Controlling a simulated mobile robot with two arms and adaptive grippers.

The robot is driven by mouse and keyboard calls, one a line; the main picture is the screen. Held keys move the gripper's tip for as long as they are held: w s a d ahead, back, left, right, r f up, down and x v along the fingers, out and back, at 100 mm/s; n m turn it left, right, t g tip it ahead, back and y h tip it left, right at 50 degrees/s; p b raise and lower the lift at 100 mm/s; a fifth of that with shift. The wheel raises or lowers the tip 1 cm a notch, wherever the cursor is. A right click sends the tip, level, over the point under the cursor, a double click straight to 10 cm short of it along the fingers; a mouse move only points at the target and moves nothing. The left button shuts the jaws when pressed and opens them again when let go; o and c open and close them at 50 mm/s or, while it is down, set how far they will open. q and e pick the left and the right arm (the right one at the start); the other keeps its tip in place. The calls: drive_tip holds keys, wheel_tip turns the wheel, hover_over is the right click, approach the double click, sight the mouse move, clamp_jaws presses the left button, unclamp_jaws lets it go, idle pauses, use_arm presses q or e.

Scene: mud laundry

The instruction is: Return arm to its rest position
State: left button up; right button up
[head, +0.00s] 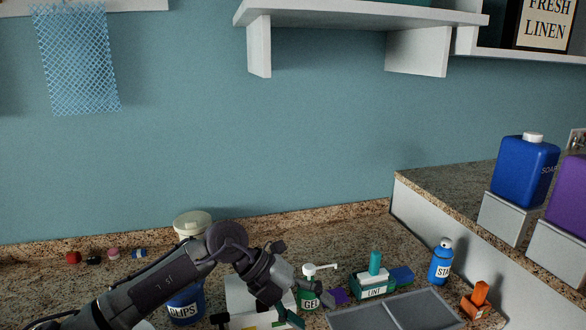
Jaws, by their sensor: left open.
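My left arm (160,283) comes in from the lower left and bends over the counter. My left gripper (308,308) points down to the right, low above the counter, beside the green GEL pump bottle (308,299). Its fingers are apart and I see nothing held between them. A white box-like object (240,292) is partly hidden behind the gripper. The blue CLIPS jar (187,306) with a cream lid (192,222) stands behind the arm, partly covered by it. My right gripper is out of view.
A grey divided tray (383,317) lies at the front. Right of the gripper are a green LINT box (374,290), a blue spray bottle (441,262) and an orange item (478,298). A raised counter (440,190) holds a blue soap jug (524,172). A shelf (350,14) overhangs.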

use_arm(q)
drive_tip(key=s+d+r+n+t+h, duration=0.35)
drive_tip(key=d+r+h, duration=0.35)
drive_tip(key=r+h, duration=0.3)
drive_tip(key=w+a+f+n+t+y, duration=0.25)
drive_tip(key=a+n+t+y, duration=0.4)
drive_tip(key=n+t, duration=0.35)
drive_tip(key=w+a+f+n+t+y, duration=0.1)
drive_tip(key=w+a+n+t+y, duration=0.2)
drive_tip(key=a+n+t+y, duration=0.65)
drive_tip(key=s+a+f+n+g+y, duration=0.25)
drive_tip(key=a+f+n+g, duration=0.25)
drive_tip(key=a+f+n, duration=0.4)
drive_tip(key=s+a+f+n+g, duration=0.1)
drive_tip(key=s+a+f+g, duration=0.2)
drive_tip(key=s+f+g, duration=0.65)
drive_tip(key=s+a+f+n+g, duration=0.15)
drive_tip(key=s+f+g, duration=0.25)
drive_tip(key=s+f, duration=0.95)
drive_tip(key=s+f+g, duration=0.1)
drive_tip(key=s+f, duration=0.1)
drive_tip(key=f, duration=0.9)
drive_tip(key=s+f, duration=0.3)
drive_tip(key=f, duration=0.8)
drive_tip(key=s+a+f+g, duration=0.1)
drive_tip(key=s+a+f, duration=0.2)
drive_tip(key=s+f, duration=1.3)
drive_tip(key=shift+s+a+f+m+y, duration=0.15)
drive_tip(key=shift+a+m+y, duration=0.05)
drive_tip(key=shift+m+y, duration=0.25)
